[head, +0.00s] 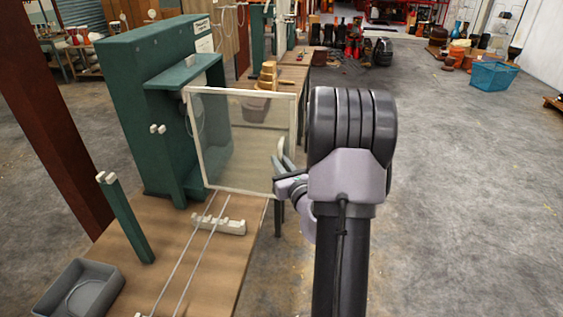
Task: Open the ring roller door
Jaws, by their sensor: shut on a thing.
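The ring roller door (243,140) is a see-through panel in a cream frame. It stands upright in front of the green machine housing (150,110), and its right part reaches past the housing's right edge. A pale curved handle (281,147) shows at the door's right edge. My gripper (282,165) is at that edge, shut on the handle; my arm hides part of the area to the right, and the exact grip is small in view.
A wooden bench (165,245) carries two pale rails, a cream block (218,226), a green post (125,218) and a grey tray (80,290). Stacked wooden rings (267,75) stand behind the door. The concrete floor to the right is clear, with a blue crate (492,75) farther off.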

